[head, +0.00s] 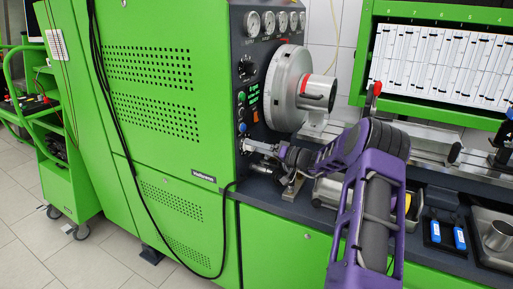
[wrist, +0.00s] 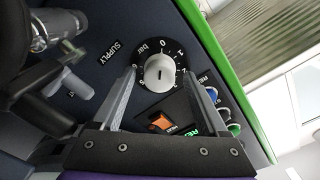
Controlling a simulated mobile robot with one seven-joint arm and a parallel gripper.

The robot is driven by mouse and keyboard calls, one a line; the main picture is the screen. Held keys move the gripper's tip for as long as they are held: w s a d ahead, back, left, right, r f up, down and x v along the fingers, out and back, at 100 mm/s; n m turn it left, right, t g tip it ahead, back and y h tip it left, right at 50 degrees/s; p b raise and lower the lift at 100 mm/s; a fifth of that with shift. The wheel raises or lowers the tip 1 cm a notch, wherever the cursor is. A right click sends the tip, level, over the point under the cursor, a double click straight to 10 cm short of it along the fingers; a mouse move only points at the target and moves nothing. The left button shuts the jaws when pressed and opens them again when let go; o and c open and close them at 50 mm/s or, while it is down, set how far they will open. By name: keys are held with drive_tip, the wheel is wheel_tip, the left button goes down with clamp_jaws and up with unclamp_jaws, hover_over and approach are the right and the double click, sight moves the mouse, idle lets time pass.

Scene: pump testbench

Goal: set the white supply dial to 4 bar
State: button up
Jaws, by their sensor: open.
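The white supply dial (wrist: 159,72) sits on a round black scale plate in the wrist view, with "SUPPLY" and "bar" printed by it. A short dark mark on the knob lies roughly in line with the 0, which is at the top in this view. The fingers of my gripper (wrist: 160,76) are open, one on each side of the knob; whether they touch it I cannot tell. In the head view my gripper (head: 250,147) reaches the lower part of the dark control panel, and the dial cannot be made out there.
Metal fittings (wrist: 62,35) stick out at the left. In the head view, a large grey disc housing (head: 286,88) stands just above and right of my gripper.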

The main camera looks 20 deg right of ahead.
drive_tip(key=shift+c, duration=0.4)
clamp_jaws()
